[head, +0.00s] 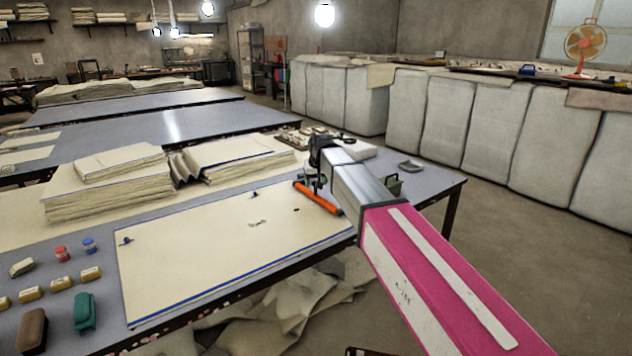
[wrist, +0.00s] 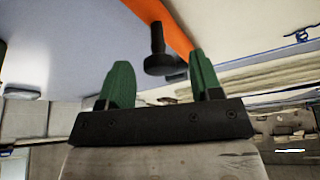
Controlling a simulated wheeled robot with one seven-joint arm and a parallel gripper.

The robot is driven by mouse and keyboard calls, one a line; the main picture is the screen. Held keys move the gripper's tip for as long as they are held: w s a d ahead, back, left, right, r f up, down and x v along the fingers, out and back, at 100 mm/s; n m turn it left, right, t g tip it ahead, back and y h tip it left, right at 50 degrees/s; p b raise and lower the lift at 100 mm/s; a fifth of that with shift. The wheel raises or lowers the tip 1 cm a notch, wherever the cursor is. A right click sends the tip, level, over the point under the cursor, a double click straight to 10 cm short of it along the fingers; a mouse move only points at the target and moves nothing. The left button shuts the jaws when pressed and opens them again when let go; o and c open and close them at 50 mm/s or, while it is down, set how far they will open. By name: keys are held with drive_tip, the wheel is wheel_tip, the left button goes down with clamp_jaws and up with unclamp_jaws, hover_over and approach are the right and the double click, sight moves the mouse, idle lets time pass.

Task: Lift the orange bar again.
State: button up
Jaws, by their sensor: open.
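The orange bar (head: 317,198) lies at the far right end of the cream cloth sheet (head: 200,260), close to the table's edge. In the wrist view the bar (wrist: 173,25) runs across the top, with a black knob (wrist: 157,52) standing out from it. My gripper (head: 319,184) is just above the bar in the head view, partly hidden by its own arm. In the wrist view its green fingers (wrist: 162,72) are apart with nothing gripped. The knob appears in the gap between the fingertips; its exact depth between them is hard to tell.
Stacks of folded cloth (head: 105,190) lie behind the sheet. Small jars, tan blocks and a green object (head: 85,313) are at the table's front left. A small grey tray (head: 411,165) sits at the right end.

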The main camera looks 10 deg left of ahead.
drive_tip(key=shift+c, duration=0.2)
clamp_jaws()
